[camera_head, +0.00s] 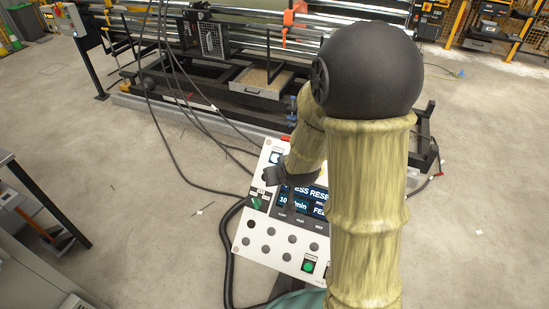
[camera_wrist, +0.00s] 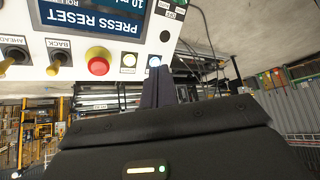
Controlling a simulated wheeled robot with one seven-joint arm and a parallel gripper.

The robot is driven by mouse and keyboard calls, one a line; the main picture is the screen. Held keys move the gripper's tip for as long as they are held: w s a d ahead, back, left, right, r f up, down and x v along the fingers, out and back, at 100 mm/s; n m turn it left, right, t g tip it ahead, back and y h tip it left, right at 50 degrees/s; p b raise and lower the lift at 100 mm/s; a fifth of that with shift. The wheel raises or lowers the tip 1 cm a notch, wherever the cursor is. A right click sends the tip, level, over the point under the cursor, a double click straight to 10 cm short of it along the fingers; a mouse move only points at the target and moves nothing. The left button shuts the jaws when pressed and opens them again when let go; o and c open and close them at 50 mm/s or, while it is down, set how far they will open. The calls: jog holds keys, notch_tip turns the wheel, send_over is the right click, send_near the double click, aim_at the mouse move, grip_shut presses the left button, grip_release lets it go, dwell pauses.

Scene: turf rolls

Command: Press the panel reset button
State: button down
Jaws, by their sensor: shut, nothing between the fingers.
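The control panel (camera_head: 245,237) is white and tilted, with a screen (camera_head: 309,196) reading PRESS RESET. The wrist view shows the panel (camera_wrist: 195,10) upside down along the top. A lit bluish-white button (camera_wrist: 154,61) is near the panel edge, with a pale button (camera_wrist: 128,60) and a red mushroom button (camera_wrist: 97,65) on a yellow base beside it. My gripper (camera_wrist: 157,80) is shut and empty. Its fingertips are just by the lit button; I cannot tell whether they touch. Label text by the lit button is hidden or too small. My arm covers the panel's right part in the head view.
Switches marked BACK (camera_wrist: 59,57) and AHEAD (camera_wrist: 12,58) stick out beside the red button. A green knob (camera_head: 256,203) and a green button (camera_head: 308,266) are on the panel. Cables (camera_head: 175,75) hang left of it. A machine frame (camera_head: 225,105) stands behind.

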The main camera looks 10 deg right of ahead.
aim_at(275, 159)
jog(key=w+a+f+t+y, duration=0.1)
jog(key=w+f+t, duration=0.1)
jog(key=w+t, duration=0.4)
jog(key=w, duration=0.5)
jog(key=shift+a+y, duration=0.4)
jog(key=shift+f, duration=0.1)
jog(key=w+d+f+b, duration=0.1)
jog(key=f, duration=0.1)
jog(key=w+d+f+b, duration=0.1)
jog(key=f, duration=0.1)
jog(key=w+d+f, duration=0.1)
jog(key=f, duration=0.1)
jog(key=shift+w+b, duration=0.4)
jog(key=shift+w+d+f+b, duration=0.2)
jog(key=shift+w+f+b, duration=0.1)
jog(key=shift+w+f, duration=0.1)
dwell(0.9)
jog(key=shift+w+d+f+b, duration=0.15)
jog(key=shift+f+b, duration=0.15)
jog(key=shift+b, duration=0.2)
